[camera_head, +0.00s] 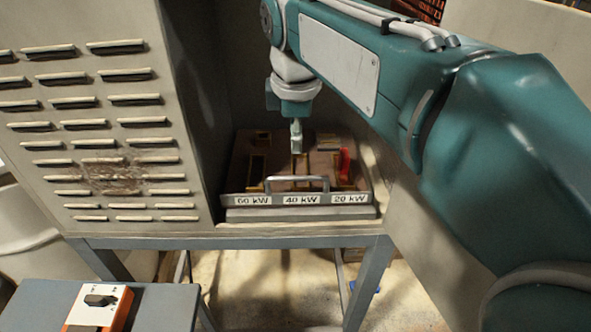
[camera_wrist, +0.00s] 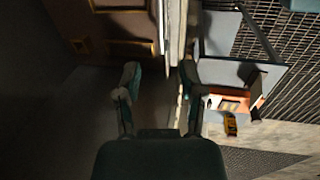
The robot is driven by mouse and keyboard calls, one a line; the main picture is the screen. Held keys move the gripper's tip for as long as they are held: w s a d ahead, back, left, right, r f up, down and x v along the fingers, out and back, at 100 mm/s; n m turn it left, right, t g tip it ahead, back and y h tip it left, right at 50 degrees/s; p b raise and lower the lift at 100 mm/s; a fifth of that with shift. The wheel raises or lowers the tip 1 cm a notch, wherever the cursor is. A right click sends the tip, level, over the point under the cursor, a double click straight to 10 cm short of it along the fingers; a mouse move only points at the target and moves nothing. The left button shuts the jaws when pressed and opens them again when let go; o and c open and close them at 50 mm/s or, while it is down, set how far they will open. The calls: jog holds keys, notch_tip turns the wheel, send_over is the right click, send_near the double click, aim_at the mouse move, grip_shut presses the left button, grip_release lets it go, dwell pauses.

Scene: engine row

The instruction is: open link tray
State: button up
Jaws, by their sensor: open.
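The link tray (camera_head: 270,213) sits in the cabinet opening, with a grey front panel labelled 60 kW, 40 kW and 20 kW. A raised bar handle (camera_head: 297,180) stands on the front edge. My gripper (camera_head: 296,145) points down over the tray's brown bed, appearing behind the handle. In the wrist view my gripper (camera_wrist: 159,74) has its two fingers spread and empty. The tray's pale front edge (camera_wrist: 173,40) runs between them in the picture, nearer the right finger. I cannot tell the height gap. Part of the tray's bed shows at upper left there.
A red piece (camera_head: 344,161) stands in the tray at right. A louvred cabinet panel (camera_head: 90,115) is at left, with a dark side wall beside the opening. A bench with an orange and white switch box (camera_head: 100,306) stands at lower left. Space before the tray front looks clear.

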aim_at(298, 177)
jog(key=f, duration=0.3)
jog(key=w+f, duration=0.1)
jog(key=f, duration=0.5)
jog(key=shift+w+d, duration=0.35)
jog(key=shift+d, duration=0.05)
jog(key=shift+w+a+f, duration=0.15)
jog(key=shift+a+f, duration=0.15)
jog(key=shift+f, duration=0.4)
jog(key=shift+d, duration=0.15)
grip_shut()
